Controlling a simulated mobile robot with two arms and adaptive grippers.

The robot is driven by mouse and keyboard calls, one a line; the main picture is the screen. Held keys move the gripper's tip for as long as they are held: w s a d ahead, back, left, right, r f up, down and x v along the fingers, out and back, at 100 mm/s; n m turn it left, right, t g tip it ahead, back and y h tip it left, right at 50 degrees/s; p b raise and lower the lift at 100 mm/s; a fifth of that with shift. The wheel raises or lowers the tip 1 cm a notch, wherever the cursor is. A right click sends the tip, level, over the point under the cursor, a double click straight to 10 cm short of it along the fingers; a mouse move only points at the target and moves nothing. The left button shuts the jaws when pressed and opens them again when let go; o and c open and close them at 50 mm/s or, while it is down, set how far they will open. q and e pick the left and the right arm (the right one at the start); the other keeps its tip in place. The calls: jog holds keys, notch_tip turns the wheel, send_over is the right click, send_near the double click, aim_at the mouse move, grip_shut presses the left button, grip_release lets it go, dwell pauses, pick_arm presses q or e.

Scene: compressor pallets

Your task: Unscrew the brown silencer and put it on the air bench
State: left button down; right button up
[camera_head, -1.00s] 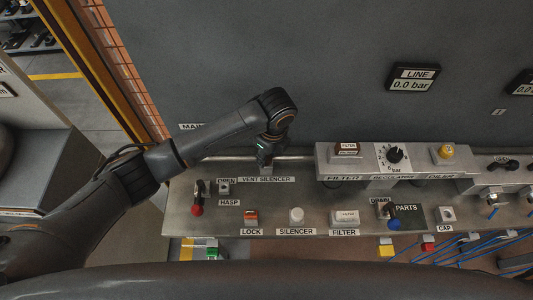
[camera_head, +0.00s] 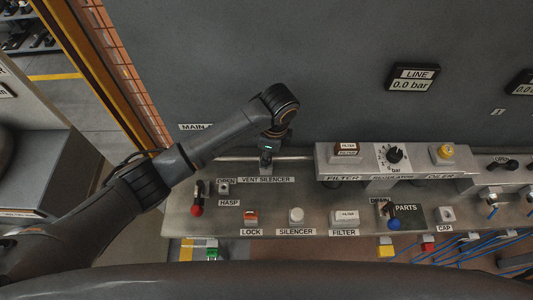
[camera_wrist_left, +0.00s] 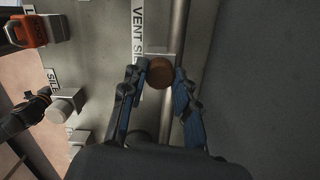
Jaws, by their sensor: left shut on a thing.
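The brown silencer (camera_wrist_left: 159,73) shows in the left wrist view as a round brown cap between the fingertips, beside the VENT SILENCER label. My left gripper (camera_wrist_left: 160,76) is shut on it from above. In the head view the left gripper (camera_head: 266,168) points down at the rear of the air bench (camera_head: 290,195), just above the VENT SILENCER label, and the silencer is hidden there. I cannot tell whether its thread is still engaged.
A white silencer (camera_head: 296,215) stands on the bench by the SILENCER label, between the orange lock (camera_head: 251,217) and a white filter block (camera_head: 345,217). A red-knobbed lever (camera_head: 197,205) is at the left. A raised shelf (camera_head: 440,155) with a dial stands right of the gripper.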

pick_arm(q)
jog(key=shift+n, duration=1.2)
jog(key=shift+r, duration=0.1)
jog(key=shift+r+p, duration=1.45)
jog(key=shift+p, duration=0.7)
jog(key=shift+r+p, duration=0.7)
jog(key=shift+p, duration=0.35)
